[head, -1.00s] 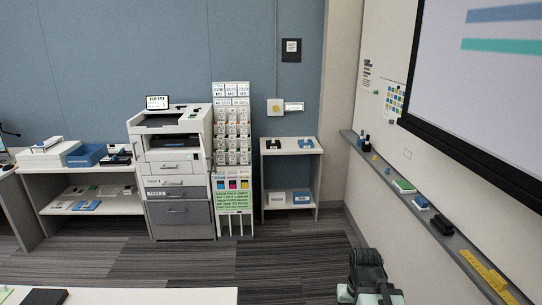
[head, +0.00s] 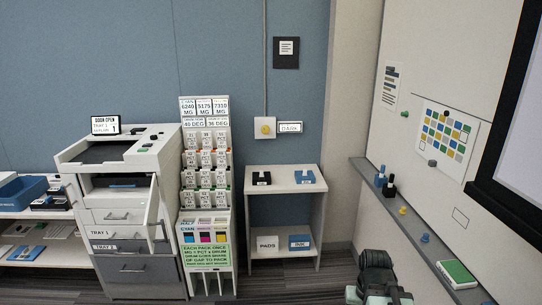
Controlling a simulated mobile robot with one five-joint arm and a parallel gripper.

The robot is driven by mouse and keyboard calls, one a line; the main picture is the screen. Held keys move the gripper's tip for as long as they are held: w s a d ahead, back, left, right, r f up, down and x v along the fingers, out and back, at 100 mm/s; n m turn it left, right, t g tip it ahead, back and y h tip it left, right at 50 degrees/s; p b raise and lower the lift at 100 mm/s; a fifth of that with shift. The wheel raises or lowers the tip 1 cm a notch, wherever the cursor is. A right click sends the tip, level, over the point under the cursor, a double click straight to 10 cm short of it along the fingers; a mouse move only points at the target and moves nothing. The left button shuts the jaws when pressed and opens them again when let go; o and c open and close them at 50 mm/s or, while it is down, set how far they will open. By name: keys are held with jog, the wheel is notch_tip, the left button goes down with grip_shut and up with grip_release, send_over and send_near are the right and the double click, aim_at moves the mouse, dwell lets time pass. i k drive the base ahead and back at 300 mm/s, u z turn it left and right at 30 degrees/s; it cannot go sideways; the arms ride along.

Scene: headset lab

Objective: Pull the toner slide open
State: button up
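A white and grey printer (head: 122,159) stands against the blue wall at the left. Its front has a white drawer with a handle (head: 117,216), a tray drawer below, and a large grey drawer (head: 135,270). A white panel (head: 153,215) stands out at its right front, apparently an open door. I cannot tell which part is the toner slide. Part of my arm shows at the bottom, with what may be my gripper (head: 378,291) at its end, far from the printer. Whether it is open or shut is not clear.
A tall card rack (head: 207,165) with coloured toner cards (head: 204,237) stands right beside the printer. A small white shelf (head: 284,182) is right of it. Another shelf with a blue tray (head: 22,191) is at the left. A whiteboard ledge (head: 408,233) runs along the right. Floor in front is clear.

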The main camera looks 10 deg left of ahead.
aim_at(134, 178)
jog(key=i, duration=1.1)
jog(key=u, duration=2.45)
jog(key=i, duration=1.5)
jog(key=u, duration=1.45)
